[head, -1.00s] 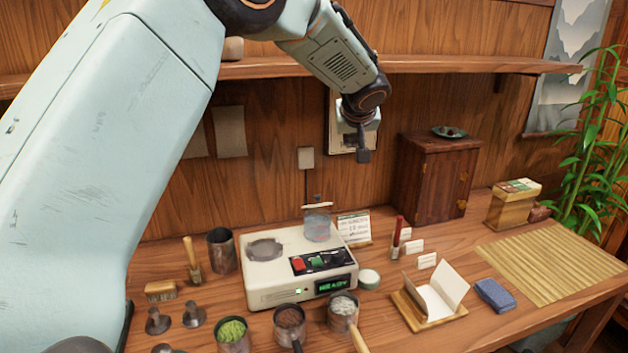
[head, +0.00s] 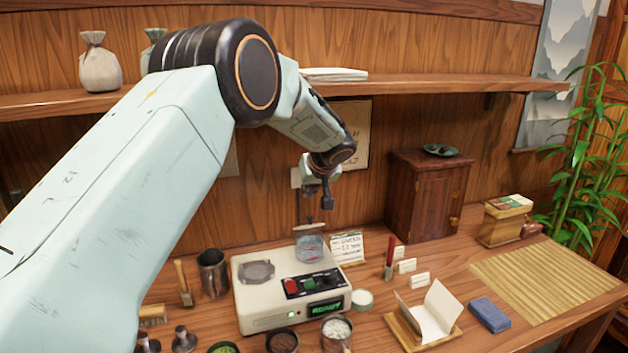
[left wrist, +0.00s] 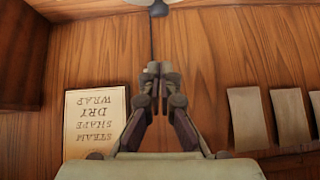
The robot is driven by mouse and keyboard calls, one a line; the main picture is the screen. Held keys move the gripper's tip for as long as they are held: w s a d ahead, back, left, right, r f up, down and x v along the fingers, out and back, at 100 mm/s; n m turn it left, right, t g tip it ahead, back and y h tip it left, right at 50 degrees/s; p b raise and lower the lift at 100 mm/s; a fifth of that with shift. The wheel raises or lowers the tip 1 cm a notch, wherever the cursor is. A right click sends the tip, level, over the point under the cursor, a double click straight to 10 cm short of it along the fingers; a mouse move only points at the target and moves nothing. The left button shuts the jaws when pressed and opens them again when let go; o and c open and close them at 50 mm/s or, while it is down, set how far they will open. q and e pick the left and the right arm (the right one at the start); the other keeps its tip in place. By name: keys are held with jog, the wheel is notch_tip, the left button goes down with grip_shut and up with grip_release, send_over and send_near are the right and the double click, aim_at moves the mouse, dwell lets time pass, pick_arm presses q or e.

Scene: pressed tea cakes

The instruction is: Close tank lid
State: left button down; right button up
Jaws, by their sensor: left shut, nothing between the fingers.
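The small clear tank (head: 310,249) stands at the back right of the cream machine (head: 262,304). A thin lid edge (head: 309,223) shows above the tank, apart from its rim, so the lid looks raised; its exact angle is hard to tell. My left gripper (head: 327,204) is shut and empty, pointing down just above and to the right of the tank and lid. In the left wrist view the closed fingertips (left wrist: 152,68) meet in front of the wooden wall, with nothing between them. My right gripper is out of view.
A metal cup (head: 213,273) and brush stand left of the machine. A price card (head: 347,248), red-handled tool (head: 389,258) and wooden cabinet (head: 428,195) are to the right. Several filled cups line the front.

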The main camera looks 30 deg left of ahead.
aim_at(312, 217)
pick_arm(q)
jog(key=shift+a+f, duration=0.25)
jog(key=shift+f, duration=0.15)
jog(key=shift+s+d+f, duration=0.6)
jog(key=shift+d+f, duration=0.1)
jog(key=shift+d, duration=0.05)
jog(key=shift+d+f, duration=0.35)
jog(key=shift+f, duration=0.5)
jog(key=shift+s+a+r, duration=0.1)
jog(key=shift+s+a, duration=0.1)
